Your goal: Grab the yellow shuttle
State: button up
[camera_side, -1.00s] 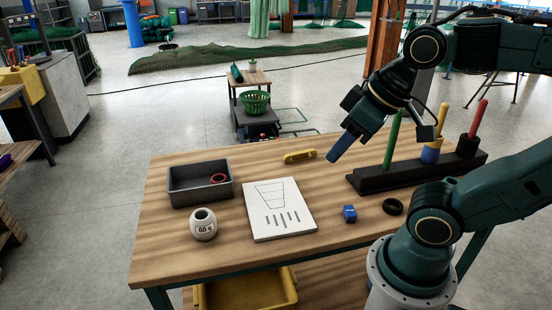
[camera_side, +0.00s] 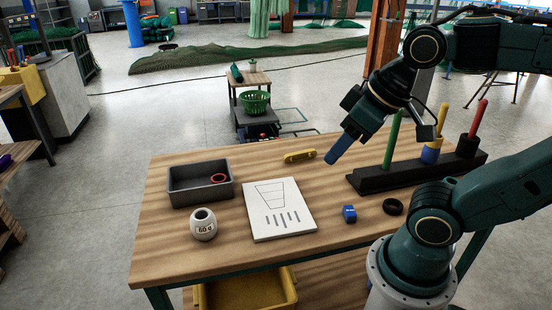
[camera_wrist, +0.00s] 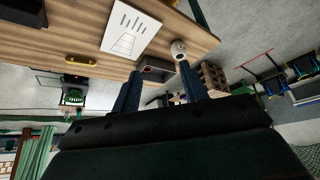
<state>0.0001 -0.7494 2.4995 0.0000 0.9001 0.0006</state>
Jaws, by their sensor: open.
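The yellow shuttle (camera_side: 300,156) lies flat near the far edge of the wooden table, right of the grey bin. It also shows in the wrist view (camera_wrist: 80,60), left of my fingers. My gripper (camera_side: 340,149) hangs above the table to the right of the shuttle, apart from it. In the wrist view its two blue fingers (camera_wrist: 160,88) are spread with nothing held between them.
A grey bin (camera_side: 188,201) with a red ring stands at the left. A white weight (camera_side: 203,225), a printed board (camera_side: 279,209), a blue piece (camera_side: 349,214) and a black ring (camera_side: 392,206) lie nearer. A dark rack (camera_side: 376,181) with coloured pegs stands at right.

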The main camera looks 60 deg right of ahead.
jog(key=w+d+r+m+g+h, duration=0.1)
jog(key=w+d+m+g, duration=0.1)
jog(key=w+d+m, duration=0.75)
jog(key=w+d+r+m+g, duration=0.1)
jog(key=w+d+m, duration=0.45)
jog(key=w, duration=0.75)
jog(key=w+d+f+m+g, duration=0.1)
jog(key=d+f+m, duration=0.4)
jog(key=d+f, duration=0.5)
jog(key=w+d+f+m+g+y, duration=0.1)
jog(key=w+d+f+m, duration=0.2)
jog(key=d+f, duration=0.8)
jog(key=d+m, duration=0.2)
jog(key=d, duration=0.4)
jog(key=shift+w+d+f+m+g, duration=0.2)
jog(key=shift+w+d+m+g, duration=0.05)
jog(key=shift+m+g, duration=0.05)
jog(key=shift+f, duration=0.1)
send_over(301, 152)
jog(key=shift+s+a+f, duration=0.1)
jog(key=shift+f, duration=4.05)
